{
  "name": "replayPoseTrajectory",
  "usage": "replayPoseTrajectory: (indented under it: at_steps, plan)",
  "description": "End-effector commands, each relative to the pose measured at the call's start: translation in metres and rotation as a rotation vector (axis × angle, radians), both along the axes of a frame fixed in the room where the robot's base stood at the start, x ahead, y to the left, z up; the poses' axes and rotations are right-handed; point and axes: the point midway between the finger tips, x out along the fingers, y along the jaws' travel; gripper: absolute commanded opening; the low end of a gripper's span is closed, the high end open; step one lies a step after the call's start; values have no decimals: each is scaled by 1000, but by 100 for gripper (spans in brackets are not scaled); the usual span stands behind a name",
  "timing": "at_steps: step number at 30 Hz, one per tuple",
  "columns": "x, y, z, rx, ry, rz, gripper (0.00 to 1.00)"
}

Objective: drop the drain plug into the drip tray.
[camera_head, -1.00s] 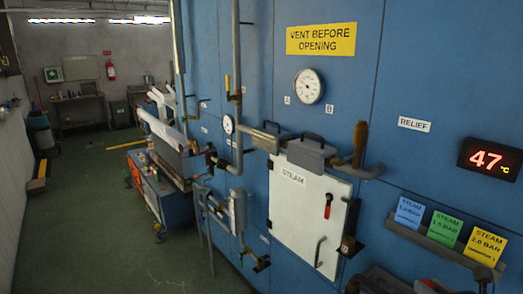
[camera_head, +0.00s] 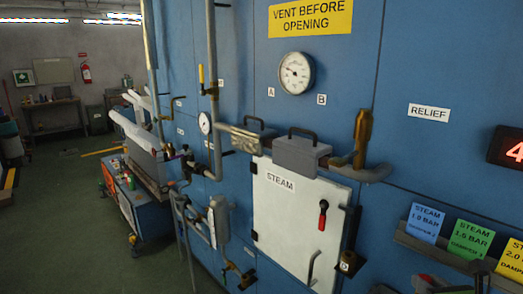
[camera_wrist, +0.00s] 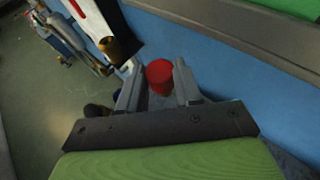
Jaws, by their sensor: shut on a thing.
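My gripper (camera_wrist: 157,86) shows in the wrist view, with its two grey fingers on either side of a red cylinder (camera_wrist: 160,76). It is shut on this red piece, which I take to be the drain plug. The lower part of the plug is hidden between the fingers. In the head view, only dark parts and a small red spot show at the bottom right edge; I cannot tell them apart clearly. I cannot make out the drip tray in either view.
The blue cabinet carries a white STEAM door (camera_head: 295,222) with a red-handled lever (camera_head: 323,214), pipes and a gauge (camera_head: 296,73). A shelf at right holds blue (camera_head: 425,222), green (camera_head: 470,240) and yellow cards. A cart (camera_head: 140,205) stands left; the floor (camera_head: 65,230) there is clear.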

Motion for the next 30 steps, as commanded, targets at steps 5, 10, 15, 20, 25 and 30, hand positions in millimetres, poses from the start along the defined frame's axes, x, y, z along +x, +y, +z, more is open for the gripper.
replayPoseTrajectory:
  at_steps: [5,10,15,20,25,30]
  plan:
    - [0,0,-25,-1,0,0,4]
    - [0,0,-51,-1,0,-1,4]
    - [0,0,-58,-1,0,-1,4]
    - [0,0,-55,-1,-1,0,4]
    - [0,0,-55,-1,0,0,55]
    - [0,0,-55,-1,0,0,64]
